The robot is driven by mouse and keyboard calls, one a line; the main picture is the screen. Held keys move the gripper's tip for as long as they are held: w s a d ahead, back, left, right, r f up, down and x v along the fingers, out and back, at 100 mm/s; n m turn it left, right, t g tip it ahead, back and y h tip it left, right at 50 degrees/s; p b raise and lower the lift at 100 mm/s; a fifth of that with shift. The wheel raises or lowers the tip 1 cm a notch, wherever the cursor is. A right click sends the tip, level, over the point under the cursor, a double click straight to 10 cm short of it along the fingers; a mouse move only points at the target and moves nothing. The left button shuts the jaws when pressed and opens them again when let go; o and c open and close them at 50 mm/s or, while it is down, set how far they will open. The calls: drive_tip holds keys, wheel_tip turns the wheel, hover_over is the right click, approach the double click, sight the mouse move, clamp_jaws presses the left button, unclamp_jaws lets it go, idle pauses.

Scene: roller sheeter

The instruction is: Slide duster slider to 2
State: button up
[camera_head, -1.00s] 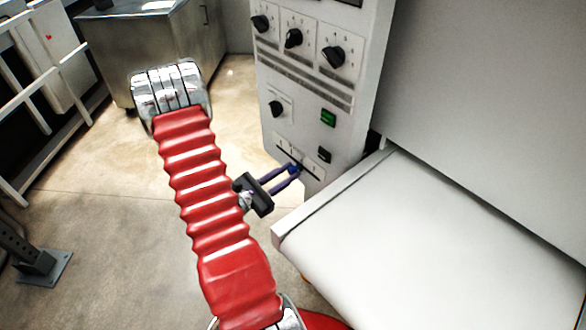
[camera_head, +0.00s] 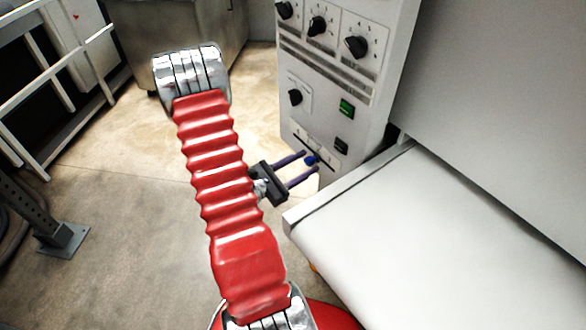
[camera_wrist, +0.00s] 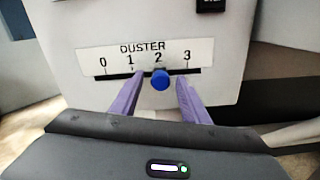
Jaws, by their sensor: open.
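The duster slider is a blue round knob (camera_wrist: 160,79) on a dark horizontal slot under a white scale marked DUSTER (camera_wrist: 145,53) with 0 to 3. In the wrist view the knob sits below the 2. It also shows in the head view (camera_head: 311,160) low on the grey control panel. My gripper (camera_wrist: 154,90) is open, with one purple finger on each side of the knob and visible gaps between. In the head view the gripper (camera_head: 311,162) points at the panel from the left.
The control panel (camera_head: 330,100) carries black dials (camera_head: 357,46), a green switch (camera_head: 346,107) and a black switch (camera_head: 341,145) above the slider. A white conveyor table (camera_head: 430,240) stands just right of my gripper. Open floor (camera_head: 130,200) lies to the left.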

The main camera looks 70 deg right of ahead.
drive_tip(key=v, duration=1.3)
drive_tip(key=shift+w+a, duration=0.25)
drive_tip(key=shift+f, duration=0.1)
idle(0.5)
